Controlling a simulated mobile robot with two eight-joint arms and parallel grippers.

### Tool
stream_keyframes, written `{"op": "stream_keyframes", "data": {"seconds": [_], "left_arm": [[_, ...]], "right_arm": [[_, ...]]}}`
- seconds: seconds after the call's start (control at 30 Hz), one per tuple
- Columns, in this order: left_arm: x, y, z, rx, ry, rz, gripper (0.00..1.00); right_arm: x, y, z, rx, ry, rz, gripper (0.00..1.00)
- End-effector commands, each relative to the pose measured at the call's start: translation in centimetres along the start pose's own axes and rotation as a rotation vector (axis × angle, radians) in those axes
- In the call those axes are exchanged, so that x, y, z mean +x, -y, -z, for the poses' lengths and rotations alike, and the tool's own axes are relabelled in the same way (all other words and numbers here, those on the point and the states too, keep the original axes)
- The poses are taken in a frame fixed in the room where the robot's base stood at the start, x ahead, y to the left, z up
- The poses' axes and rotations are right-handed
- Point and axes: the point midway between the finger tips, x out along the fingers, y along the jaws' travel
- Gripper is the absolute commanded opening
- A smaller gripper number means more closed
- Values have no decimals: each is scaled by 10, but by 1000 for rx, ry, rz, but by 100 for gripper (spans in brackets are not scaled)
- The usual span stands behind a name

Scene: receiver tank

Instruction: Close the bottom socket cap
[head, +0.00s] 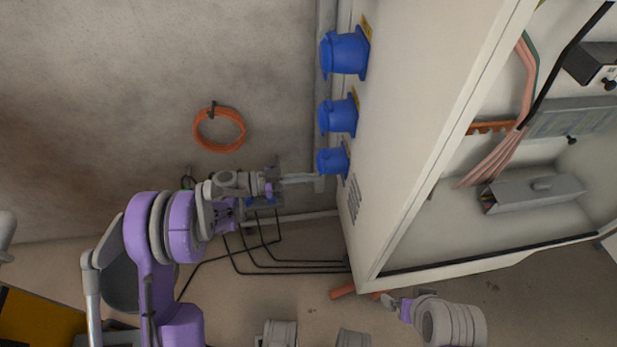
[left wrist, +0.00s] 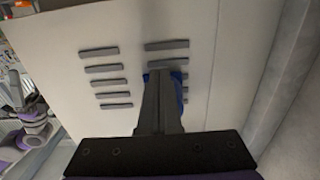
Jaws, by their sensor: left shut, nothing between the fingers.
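Three blue sockets stick out of the cabinet's left side in the head view. The bottom socket (head: 332,161) is the lowest and smallest; whether its cap is open or shut is too small to tell. My left gripper (head: 316,179) is shut and empty, its fingertips just below and beside the bottom socket; I cannot tell if they touch. In the left wrist view the shut fingers (left wrist: 162,88) cover most of a blue part (left wrist: 179,86), and vent slots lie behind. My right gripper (head: 392,301) is low by the cabinet's bottom corner, its fingers unclear.
The middle socket (head: 338,116) and top socket (head: 343,54) sit above. The cabinet (head: 395,130) stands open at right, with wiring inside. An orange cable coil (head: 219,129) hangs on the concrete wall. Black cables (head: 290,265) run below my left gripper.

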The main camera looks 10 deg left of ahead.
Motion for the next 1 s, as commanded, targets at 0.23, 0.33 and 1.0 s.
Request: {"op": "stream_keyframes", "data": {"seconds": [0.23, 0.33, 1.0], "left_arm": [[-23, 1, 1, 1, 1, 4, 0], [-44, 1, 1, 1, 1, 4, 0], [-108, 0, 0, -1, 1, 0, 0]], "right_arm": [[-4, 0, 1, 0, -1, 0, 100], [-8, 0, 2, 0, -2, 0, 100], [-16, 0, 4, 0, -4, 0, 100]]}}
